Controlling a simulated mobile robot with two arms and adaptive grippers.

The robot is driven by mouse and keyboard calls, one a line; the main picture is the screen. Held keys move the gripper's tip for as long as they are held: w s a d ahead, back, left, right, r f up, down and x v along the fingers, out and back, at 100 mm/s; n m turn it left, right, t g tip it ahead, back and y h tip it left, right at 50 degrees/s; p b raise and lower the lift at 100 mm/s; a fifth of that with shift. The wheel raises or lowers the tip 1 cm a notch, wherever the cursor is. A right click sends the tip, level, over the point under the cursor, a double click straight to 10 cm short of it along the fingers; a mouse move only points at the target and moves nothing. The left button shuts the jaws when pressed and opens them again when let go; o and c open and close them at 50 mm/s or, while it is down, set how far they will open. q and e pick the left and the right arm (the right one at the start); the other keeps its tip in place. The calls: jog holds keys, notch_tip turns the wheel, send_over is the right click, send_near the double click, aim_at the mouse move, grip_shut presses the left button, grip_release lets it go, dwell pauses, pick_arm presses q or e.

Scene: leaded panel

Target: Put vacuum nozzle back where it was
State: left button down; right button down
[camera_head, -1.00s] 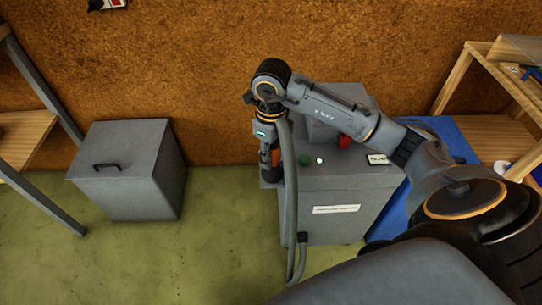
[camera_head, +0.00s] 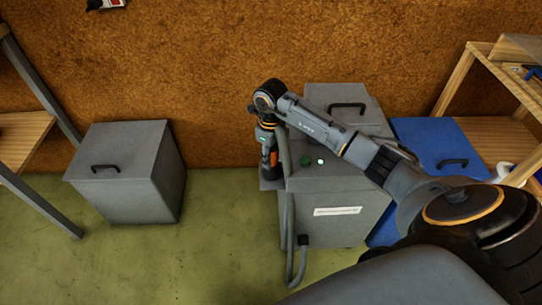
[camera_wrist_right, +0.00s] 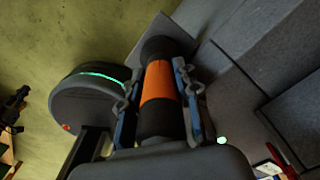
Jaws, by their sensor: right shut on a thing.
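The vacuum nozzle (camera_head: 273,160) is a dark tube with an orange band, upright at the left side of the grey vacuum cabinet (camera_head: 350,195). My right gripper (camera_head: 267,146) is shut around it from above. In the right wrist view, the two fingers (camera_wrist_right: 159,92) flank the orange band of the nozzle (camera_wrist_right: 158,84). A small grey ledge (camera_head: 268,183) juts from the cabinet's left side under the nozzle. It also shows in the right wrist view (camera_wrist_right: 163,27). I cannot tell whether the nozzle's end touches it. My left gripper is out of view.
A grey hose (camera_head: 289,205) hangs in front of the cabinet's left edge. A green button (camera_head: 306,160) and a lit white spot are on top.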

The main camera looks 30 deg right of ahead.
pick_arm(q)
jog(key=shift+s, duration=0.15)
pick_arm(e)
jog(key=c, duration=1.1)
grip_release()
jog(key=shift+c, duration=0.2)
jog(key=shift+o, duration=0.8)
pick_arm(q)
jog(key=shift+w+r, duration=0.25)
